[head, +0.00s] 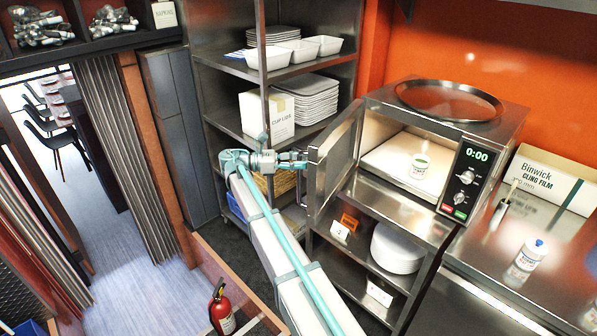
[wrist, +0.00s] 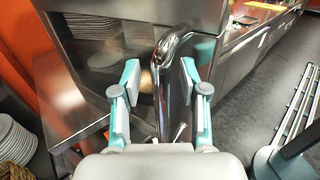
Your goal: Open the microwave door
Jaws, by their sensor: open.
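The steel microwave (head: 378,108) stands on a steel counter, and its door (head: 336,165) stands wide open, swung out to the left. In the wrist view, my gripper (wrist: 158,78) is open with one finger on each side of the curved chrome door handle (wrist: 172,85). I cannot tell whether either finger touches the handle. The door face (wrist: 130,15) lies beyond the fingers.
A round tray (head: 447,84) lies on top of the microwave. Steel shelves with plates (head: 305,98) and a white carton (head: 266,115) stand behind my gripper. A bottle (head: 527,258) and a cling film box (head: 548,178) are on the right counter. A fire extinguisher (head: 221,308) stands low in front.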

